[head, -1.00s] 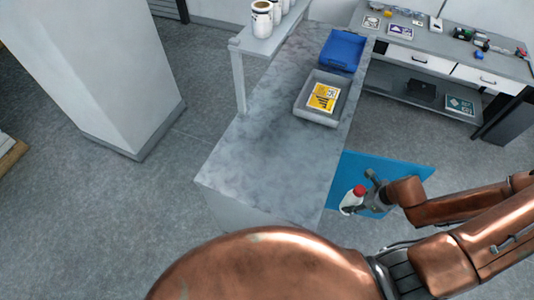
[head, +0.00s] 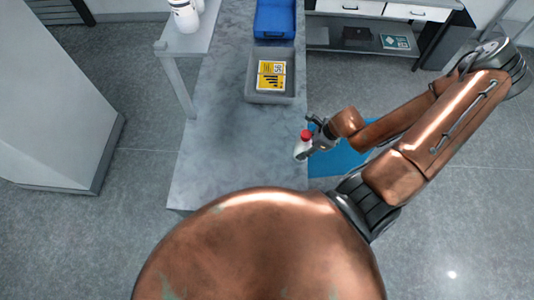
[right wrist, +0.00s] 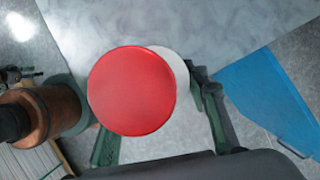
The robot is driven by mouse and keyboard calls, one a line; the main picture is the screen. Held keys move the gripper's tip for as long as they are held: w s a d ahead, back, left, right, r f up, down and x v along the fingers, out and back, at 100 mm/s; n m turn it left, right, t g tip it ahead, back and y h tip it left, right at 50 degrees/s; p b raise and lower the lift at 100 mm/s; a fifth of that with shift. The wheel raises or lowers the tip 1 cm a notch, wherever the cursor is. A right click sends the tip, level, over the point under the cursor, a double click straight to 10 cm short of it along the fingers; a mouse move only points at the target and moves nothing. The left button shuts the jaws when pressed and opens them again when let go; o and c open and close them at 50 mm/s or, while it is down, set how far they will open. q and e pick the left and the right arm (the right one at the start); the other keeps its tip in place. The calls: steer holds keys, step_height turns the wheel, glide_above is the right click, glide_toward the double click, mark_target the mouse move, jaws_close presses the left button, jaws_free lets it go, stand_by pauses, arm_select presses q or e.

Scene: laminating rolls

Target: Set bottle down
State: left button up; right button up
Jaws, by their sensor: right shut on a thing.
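A white bottle (head: 302,150) with a red cap (head: 306,134) is upright at the right edge of the grey marbled table (head: 215,150). My right gripper (head: 314,141) is shut on the bottle from the right. In the right wrist view the red cap (right wrist: 132,91) fills the middle, with the gripper's fingers on both sides and a sliver of the white body behind it. The table edge (right wrist: 215,25) lies beyond the cap there. I cannot tell whether the bottle's base touches the table. My left gripper is not in view.
A grey tray (head: 251,88) holding yellow labelled items and a blue bin (head: 274,20) stand further back on the table. A blue mat (head: 340,162) lies on the floor at right. A shelf with white containers (head: 186,14) is at left. The near tabletop is clear.

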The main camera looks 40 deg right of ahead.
steer(key=w+a+f+p, duration=0.1)
steer(key=w+a+f, duration=0.1)
steer(key=w+f, duration=0.1)
steer(key=w+a+f, duration=0.2)
steer(key=w+f, duration=0.2)
steer(key=f, duration=0.1)
steer(key=w+a+f+p, duration=0.1)
steer(key=w+a+f, duration=0.2)
steer(key=w+f, duration=0.1)
steer(key=shift+w+p, duration=0.1)
steer(key=shift+p, duration=0.25)
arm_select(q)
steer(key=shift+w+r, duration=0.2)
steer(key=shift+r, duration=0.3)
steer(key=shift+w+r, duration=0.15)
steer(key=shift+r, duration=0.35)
arm_select(e)
steer(key=shift+f, duration=0.25)
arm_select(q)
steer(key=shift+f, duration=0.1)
arm_select(e)
steer(key=shift+f, duration=0.15)
steer(key=o, duration=1.6)
